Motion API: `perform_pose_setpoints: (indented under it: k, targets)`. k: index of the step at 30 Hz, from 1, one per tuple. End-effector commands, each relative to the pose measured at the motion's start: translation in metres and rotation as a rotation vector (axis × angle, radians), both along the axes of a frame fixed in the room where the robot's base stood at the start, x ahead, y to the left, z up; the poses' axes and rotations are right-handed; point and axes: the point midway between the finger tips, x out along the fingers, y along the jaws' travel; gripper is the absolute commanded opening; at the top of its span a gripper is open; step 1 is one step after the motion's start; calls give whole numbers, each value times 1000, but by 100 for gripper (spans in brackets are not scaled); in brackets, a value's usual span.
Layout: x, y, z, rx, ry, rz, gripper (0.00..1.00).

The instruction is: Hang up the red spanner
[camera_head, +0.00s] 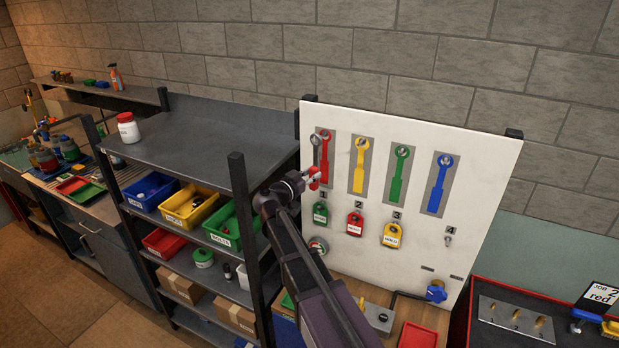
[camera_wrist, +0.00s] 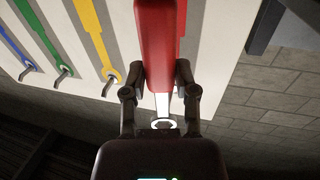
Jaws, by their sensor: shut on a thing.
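The red spanner is held in my gripper (camera_head: 307,179). In the wrist view its red handle (camera_wrist: 157,40) is between the two fingers of my gripper (camera_wrist: 157,82), and its silver shank and ring end (camera_wrist: 164,124) show beyond them. In the head view its silver ring end (camera_head: 315,140) is up, just left of the red painted spanner outline (camera_head: 326,150) on the white pegboard (camera_head: 480,180). The outline's hook is near its top. I cannot tell whether the ring touches or encircles that hook.
Yellow (camera_head: 360,168), green (camera_head: 398,178) and blue (camera_head: 439,186) outlines stand to the right. Green (camera_head: 320,212), red (camera_head: 355,223) and yellow (camera_head: 391,235) padlocks hang below. A dark shelf rack (camera_head: 242,205) with bins stands close left of my arm.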

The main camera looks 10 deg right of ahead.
Motion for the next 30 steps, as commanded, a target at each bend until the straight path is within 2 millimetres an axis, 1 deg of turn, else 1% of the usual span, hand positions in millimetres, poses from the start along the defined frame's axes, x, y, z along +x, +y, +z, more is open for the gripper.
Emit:
perform_pose_setpoints:
  k: [21,30]
  targets:
    - [29,-22,-2,-1,-1,-2,0]
    - [35,-27,-9,-1,-1,-2,0]
